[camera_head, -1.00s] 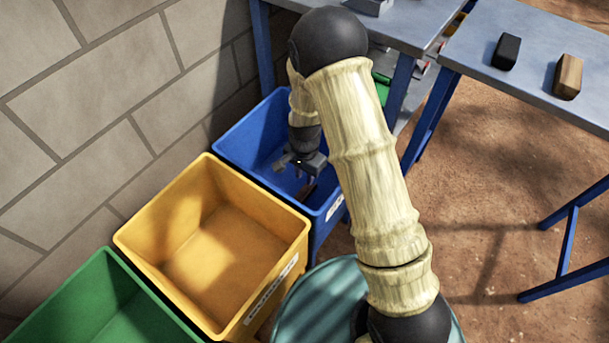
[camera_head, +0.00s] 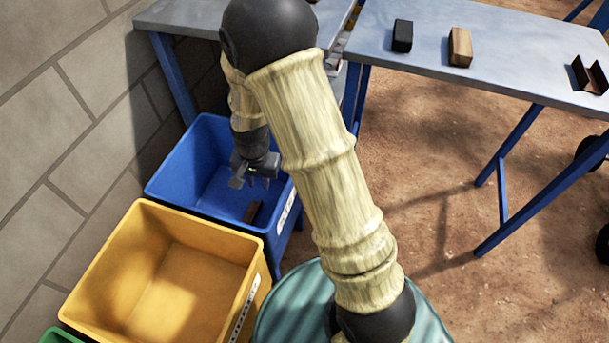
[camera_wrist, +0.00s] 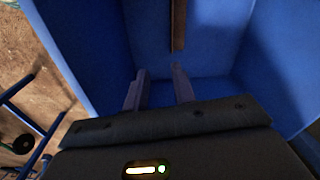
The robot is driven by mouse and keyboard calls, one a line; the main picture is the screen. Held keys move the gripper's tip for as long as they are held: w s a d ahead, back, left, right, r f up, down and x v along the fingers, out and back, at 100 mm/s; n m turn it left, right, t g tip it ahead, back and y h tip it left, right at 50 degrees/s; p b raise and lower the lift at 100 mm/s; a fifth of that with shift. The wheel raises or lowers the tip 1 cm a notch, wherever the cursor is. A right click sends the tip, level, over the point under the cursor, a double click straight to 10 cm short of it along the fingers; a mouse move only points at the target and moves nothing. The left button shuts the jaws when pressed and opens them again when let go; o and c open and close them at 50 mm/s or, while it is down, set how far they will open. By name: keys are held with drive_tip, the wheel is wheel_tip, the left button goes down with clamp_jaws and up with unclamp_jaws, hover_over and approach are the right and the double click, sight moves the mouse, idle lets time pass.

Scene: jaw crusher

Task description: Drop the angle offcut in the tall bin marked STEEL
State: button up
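The blue bin (camera_head: 190,150) stands by the wall with a white label on its outer side, too small to read. My gripper (camera_head: 258,183) points down at the bin's opening, its fingers apart and empty. In the wrist view, the two open fingers (camera_wrist: 158,85) show with the blue bin walls (camera_wrist: 85,45) around them. A narrow rusty-brown piece (camera_head: 252,212), seemingly the angle offcut, lies in the blue bin, apart from the fingers. It also shows beyond them in the wrist view (camera_wrist: 178,25); its profile is unclear.
A yellow bin (camera_head: 95,275) stands in front of the blue one, with a green bin's edge (camera_head: 60,337) at bottom left. A teal drum top (camera_head: 285,310) is below my arm. A grey table (camera_head: 510,65) holds a black block (camera_head: 402,36), a wooden block (camera_head: 460,47) and a dark angled piece (camera_head: 588,76).

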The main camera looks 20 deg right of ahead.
drive_tip(key=s+d+r+n, duration=0.1)
drive_tip(key=r, duration=0.1)
drive_tip(key=s+d+r+n, duration=0.1)
drive_tip(key=s+d+r, duration=0.1)
drive_tip(key=r, duration=0.1)
drive_tip(key=s+d+r+t, duration=0.1)
drive_tip(key=s+d+r, duration=0.1)
drive_tip(key=r, duration=0.1)
drive_tip(key=shift+s+d+r+n, duration=0.15)
drive_tip(key=shift+d+n, duration=0.1)
drive_tip(key=shift+n, duration=0.15)
drive_tip(key=s+d+r+n, duration=0.2)
drive_tip(key=s+d+r, duration=0.1)
drive_tip(key=s, duration=0.3)
drive_tip(key=shift+s+d+r+n+t, duration=0.25)
drive_tip(key=shift+d+r+n+t, duration=0.15)
drive_tip(key=shift+r, duration=0.3)
drive_tip(key=w+p+v, duration=0.3)
drive_tip(key=p+v, duration=1)
drive_tip(key=w+a+r+p+v, duration=0.1)
drive_tip(key=w+p+v, duration=0.1)
drive_tip(key=p+v, duration=1)
drive_tip(key=w+r+p+v, duration=0.1)
drive_tip(key=w+p+v, duration=0.2)
drive_tip(key=p+v, duration=1)
drive_tip(key=shift+w+a+r+p, duration=0.15)
drive_tip(key=shift+w+r+p, duration=0.15)
drive_tip(key=shift+p, duration=0.5)
